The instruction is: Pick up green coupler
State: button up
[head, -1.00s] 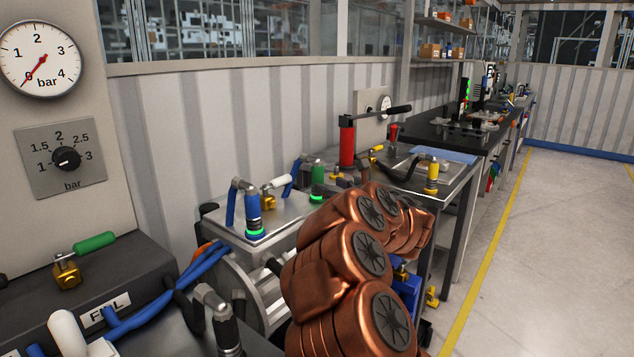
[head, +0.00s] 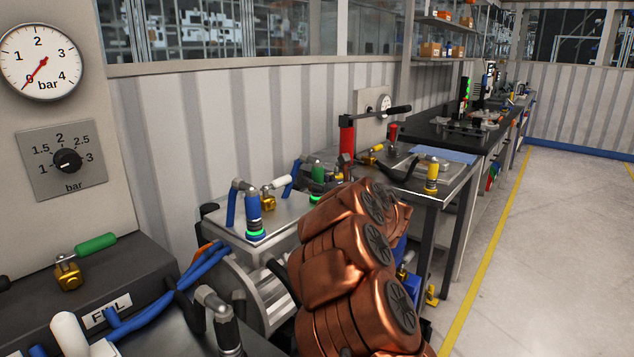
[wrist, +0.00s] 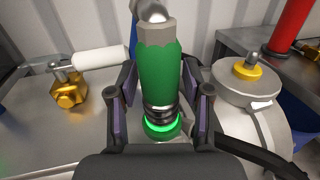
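The green coupler (wrist: 160,82) stands upright in the middle of the wrist view, with a grey fitting on top and a glowing green ring at its base. My gripper (wrist: 159,92) is open, with one finger on each side of the coupler. Narrow gaps seem to show between the pads and the coupler; I cannot tell whether either pad touches. In the head view the green coupler (head: 317,173) is partly visible behind my copper arm, which hides most of the gripper.
A brass valve with a white handle (wrist: 98,57) is left of the coupler. A round metal part with a yellow cap (wrist: 247,70) and a red cylinder (wrist: 291,26) are right. A blue coupler (head: 254,214) stands nearer in the head view. Floor at right is clear.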

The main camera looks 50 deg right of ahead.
aim_at(317, 170)
grip_shut()
jog(key=shift+r, duration=0.2)
jog(key=shift+a+r, duration=0.1)
jog(key=shift+r, duration=1.65)
jog(key=shift+s+a+f, duration=0.1)
jog(key=shift+s+a, duration=0.45)
jog(key=shift+a, duration=0.05)
jog(key=s+a+r+b, duration=0.1)
jog(key=s+a, duration=0.7)
jog(key=a, duration=0.3)
jog(key=shift+s+r+b, duration=0.2)
jog(key=shift+s+b, duration=0.2)
jog(key=shift+a+r+p, duration=0.1)
jog(key=shift+r+p, duration=0.3)
jog(key=shift+r, duration=0.35)
jog(key=shift+r+p, duration=1.55)
jog(key=shift+r, duration=0.7)
